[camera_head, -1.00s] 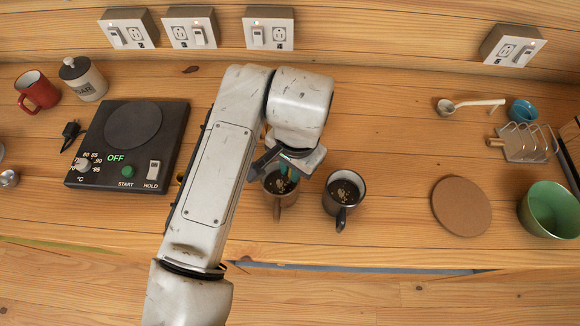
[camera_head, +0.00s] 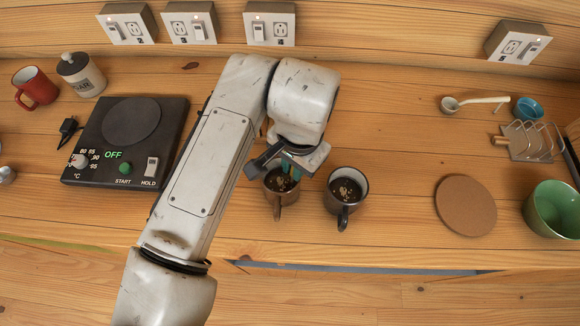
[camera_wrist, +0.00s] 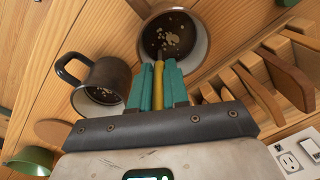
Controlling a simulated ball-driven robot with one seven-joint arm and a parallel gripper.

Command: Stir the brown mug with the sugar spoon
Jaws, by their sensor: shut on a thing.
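The brown mug (camera_head: 278,200) stands upright on the wooden counter below my gripper (camera_head: 290,170). It holds dark liquid with pale flecks and also shows at the top of the wrist view (camera_wrist: 198,50). My gripper, with teal fingers (camera_wrist: 158,68), is shut on a thin yellowish handle (camera_wrist: 159,88), which I take for the sugar spoon. The handle points into the mug's mouth; the spoon's bowl end is hidden, so I cannot tell its depth. A second, darker mug (camera_head: 342,207) with similar contents stands just right of the brown one.
A hot plate (camera_head: 95,155), a red mug (camera_head: 38,88) and a sugar jar (camera_head: 90,80) stand left. A round cork mat (camera_head: 466,205), green bowl (camera_head: 553,210), white ladle (camera_head: 485,100), blue cup (camera_head: 528,108) and wire rack (camera_head: 530,143) are right. Wooden slats (camera_wrist: 285,75) show in the wrist view.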

